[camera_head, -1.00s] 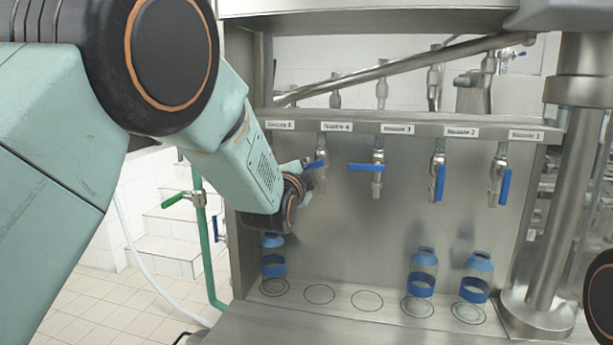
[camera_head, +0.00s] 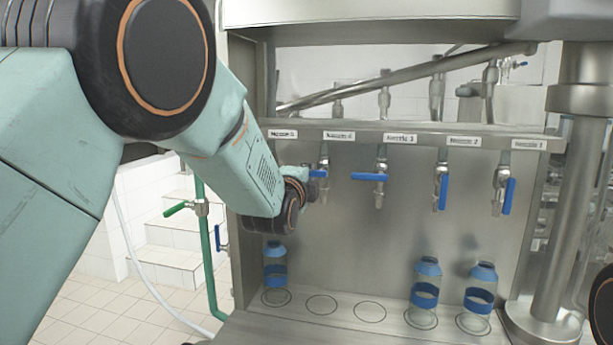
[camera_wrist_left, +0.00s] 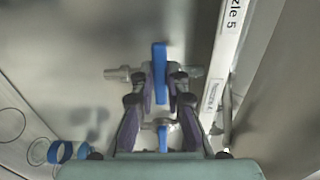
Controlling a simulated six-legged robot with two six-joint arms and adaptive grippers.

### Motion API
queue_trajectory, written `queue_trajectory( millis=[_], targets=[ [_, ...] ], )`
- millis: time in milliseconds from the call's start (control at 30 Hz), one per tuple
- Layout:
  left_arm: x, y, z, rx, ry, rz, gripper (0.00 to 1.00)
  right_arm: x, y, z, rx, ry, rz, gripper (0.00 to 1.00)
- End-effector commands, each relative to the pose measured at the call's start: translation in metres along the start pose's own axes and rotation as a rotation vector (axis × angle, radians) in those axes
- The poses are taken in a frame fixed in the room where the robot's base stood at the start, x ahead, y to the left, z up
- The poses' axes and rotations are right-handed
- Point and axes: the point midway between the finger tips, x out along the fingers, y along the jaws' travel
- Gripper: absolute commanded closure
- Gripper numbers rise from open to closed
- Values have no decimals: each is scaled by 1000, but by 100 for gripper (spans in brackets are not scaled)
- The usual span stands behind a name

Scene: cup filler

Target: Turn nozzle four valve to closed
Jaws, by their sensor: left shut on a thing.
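The nozzle four valve (camera_head: 324,160) is a metal valve with a blue lever, under the second label from the left. Its blue handle (camera_head: 319,174) lies about level, and its left part is hidden by my gripper. My left gripper (camera_head: 305,185) is at that handle, partly hidden by its own wrist. In the left wrist view the handle (camera_wrist_left: 159,62) stands between the two fingers (camera_wrist_left: 160,88), which are shut on it. My right gripper is out of view.
Nozzle three's blue handle (camera_head: 369,177) is level, close to the right. The handles of nozzle two (camera_head: 443,190) and nozzle one (camera_head: 508,196) hang down. Bottles stand below at the left (camera_head: 275,265) and right (camera_head: 425,283). A thick metal post (camera_head: 555,200) stands at right.

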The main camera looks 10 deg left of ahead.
Motion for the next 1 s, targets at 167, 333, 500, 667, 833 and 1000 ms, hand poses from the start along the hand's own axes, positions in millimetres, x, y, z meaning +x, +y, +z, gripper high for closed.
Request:
queue_trajectory(
  millis=[167,333,500,667,833,1000],
  targets=[
    [0,1,0,1,0,1,100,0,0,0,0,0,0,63],
    [0,0,0,0,0,0,74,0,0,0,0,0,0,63],
    [0,0,0,-1,0,-1,63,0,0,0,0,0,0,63],
    [0,0,0,-1,0,-1,63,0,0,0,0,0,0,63],
    [-4,0,0,-1,0,-1,63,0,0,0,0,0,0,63],
    [-22,-1,0,1,0,-1,63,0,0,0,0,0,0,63]
  ],
)
